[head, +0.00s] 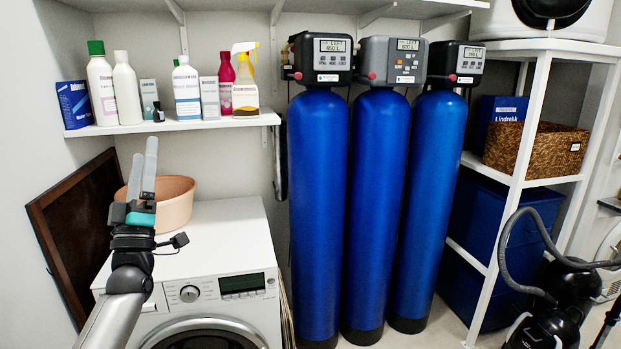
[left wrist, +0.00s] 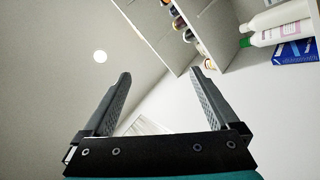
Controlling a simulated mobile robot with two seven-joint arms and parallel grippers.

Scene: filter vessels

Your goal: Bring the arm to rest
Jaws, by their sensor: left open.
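My left arm (head: 110,318) comes in from the bottom left in front of the washing machine. Its gripper (head: 144,150) points up, with grey fingers above a teal band. In the head view it stands in front of the peach basin and just below the bottle shelf. In the left wrist view the two fingers (left wrist: 160,76) are spread apart with nothing between them. My right gripper does not show in either view.
A wall shelf (head: 190,124) with bottles and boxes is above the gripper. A peach basin (head: 175,205) sits on the washing machine (head: 225,235). Three blue filter vessels (head: 318,200) stand to the right. A white rack (head: 510,190) and a vacuum cleaner (head: 555,318) are further right.

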